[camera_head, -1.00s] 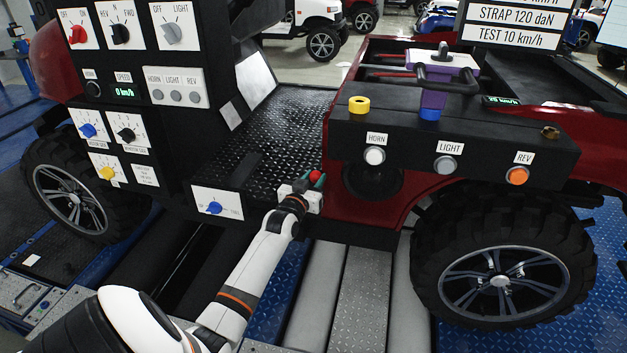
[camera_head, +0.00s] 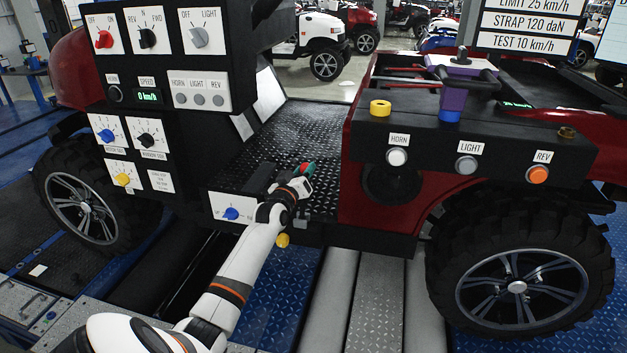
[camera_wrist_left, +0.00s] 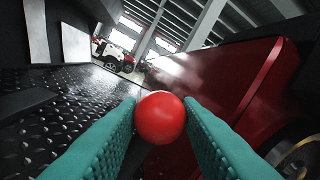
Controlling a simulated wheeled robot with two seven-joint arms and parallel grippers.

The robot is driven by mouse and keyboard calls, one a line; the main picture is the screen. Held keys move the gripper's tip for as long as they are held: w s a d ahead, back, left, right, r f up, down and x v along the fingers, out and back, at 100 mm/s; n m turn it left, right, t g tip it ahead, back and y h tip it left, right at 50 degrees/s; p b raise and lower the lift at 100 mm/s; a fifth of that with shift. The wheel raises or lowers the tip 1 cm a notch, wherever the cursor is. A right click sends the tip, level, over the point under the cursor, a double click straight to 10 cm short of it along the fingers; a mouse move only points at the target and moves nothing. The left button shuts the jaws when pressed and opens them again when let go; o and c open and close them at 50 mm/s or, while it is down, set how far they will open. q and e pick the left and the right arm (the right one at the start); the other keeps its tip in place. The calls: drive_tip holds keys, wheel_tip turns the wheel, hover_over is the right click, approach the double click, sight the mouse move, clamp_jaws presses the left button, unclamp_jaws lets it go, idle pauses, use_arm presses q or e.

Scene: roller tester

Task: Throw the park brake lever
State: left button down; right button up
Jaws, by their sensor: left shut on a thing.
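The park brake lever's red ball knob (camera_wrist_left: 160,118) sits between the two teal fingers of my left gripper (camera_wrist_left: 162,124) in the left wrist view. The gripper is shut on it. In the head view my left gripper (camera_head: 304,176) is low over the black tread-plate floor, left of the red body panel, with a bit of the red knob (camera_head: 305,167) showing. The lever's shaft and base are hidden by the gripper and arm. My right gripper is not in view.
The black control panel (camera_head: 160,100) with knobs and buttons stands left of the gripper. A dark console with HORN, LIGHT and REV buttons (camera_head: 467,165) is at right. The red body panel (camera_head: 370,212) is close on the right. A yellow knob (camera_head: 283,240) shows below the gripper.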

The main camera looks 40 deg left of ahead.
use_arm(q)
drive_tip(key=shift+s+a+n+b, duration=0.15)
drive_tip(key=shift+s+a+n, duration=0.15)
drive_tip(key=shift+a, duration=0.1)
drive_tip(key=shift+s+a+n+b, duration=0.15)
drive_tip(key=shift+a+n, duration=0.15)
drive_tip(key=shift+a, duration=0.1)
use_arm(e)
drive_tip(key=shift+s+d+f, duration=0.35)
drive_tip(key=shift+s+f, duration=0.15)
use_arm(q)
drive_tip(key=c, duration=1)
unclamp_jaws()
drive_tip(key=shift+a, duration=0.15)
drive_tip(key=shift+c, duration=0.2)
